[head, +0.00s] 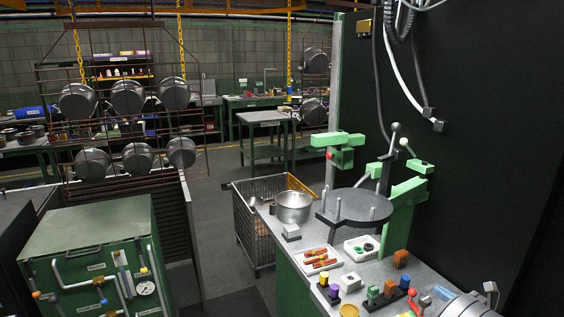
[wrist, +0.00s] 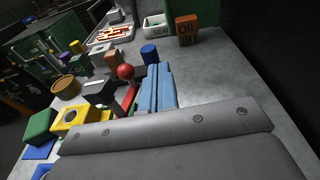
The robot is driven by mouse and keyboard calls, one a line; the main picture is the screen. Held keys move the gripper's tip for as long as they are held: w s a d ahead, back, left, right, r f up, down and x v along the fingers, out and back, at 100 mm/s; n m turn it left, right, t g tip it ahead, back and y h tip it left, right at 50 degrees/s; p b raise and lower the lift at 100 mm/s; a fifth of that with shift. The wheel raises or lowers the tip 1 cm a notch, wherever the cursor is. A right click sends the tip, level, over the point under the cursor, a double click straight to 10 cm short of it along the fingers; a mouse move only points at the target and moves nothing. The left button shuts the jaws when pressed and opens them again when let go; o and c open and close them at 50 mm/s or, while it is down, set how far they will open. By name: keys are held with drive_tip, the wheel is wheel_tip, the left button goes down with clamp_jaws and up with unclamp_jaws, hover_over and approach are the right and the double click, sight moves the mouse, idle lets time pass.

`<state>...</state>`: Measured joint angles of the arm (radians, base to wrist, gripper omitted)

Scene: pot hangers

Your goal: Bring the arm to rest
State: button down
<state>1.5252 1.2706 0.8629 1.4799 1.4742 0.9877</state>
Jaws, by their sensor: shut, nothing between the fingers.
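My gripper (wrist: 160,68) shows in the wrist view as two light-blue fingers side by side, pressed together with nothing between them. A grey plate with screws, part of my own wrist, fills the bottom of that view. In the head view my gripper (head: 440,290) is at the lower right, low over the front end of the bench (head: 345,284). A red ball knob (wrist: 125,72) on a red lever is just left of the fingers. I cannot tell whether they touch. The knob also shows in the head view (head: 411,292). My wrist hides the bench below it.
An orange OIL box (wrist: 187,30), a white SEAL box (wrist: 155,27), a blue cylinder (wrist: 150,54) and a tray of orange parts (wrist: 112,36) stand beyond the fingers. Coloured blocks crowd the left. Bare bench (wrist: 230,75) lies right. A green post (head: 402,215) and dark wall rise behind.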

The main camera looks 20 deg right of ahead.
drive_tip(key=shift+s+a+f+m+h, duration=0.15)
drive_tip(key=shift+a+m+h, duration=0.15)
drive_tip(key=shift+m+h, duration=0.45)
drive_tip(key=shift+s+a+r+m+h, duration=0.1)
drive_tip(key=shift+a+m+h, duration=0.3)
drive_tip(key=shift+h, duration=0.55)
drive_tip(key=shift+s+a+f+m+g+h, duration=0.45)
drive_tip(key=shift+a+m+g+h, duration=0.15)
drive_tip(key=shift+m+h, duration=0.25)
drive_tip(key=shift+s+a+f+m+g+h, duration=0.3)
drive_tip(key=shift+s+a+m+g+h, duration=0.15)
drive_tip(key=shift+a+m+h, duration=0.35)
drive_tip(key=shift+s+a+m+g+h, duration=0.1)
drive_tip(key=shift+s+m+g+h, duration=0.1)
drive_tip(key=shift+m+g+h, duration=0.7)
drive_tip(key=shift+h, duration=0.25)
drive_tip(key=v, duration=1.4)
drive_tip(key=shift+s+f, duration=0.15)
drive_tip(key=shift+f, duration=0.05)
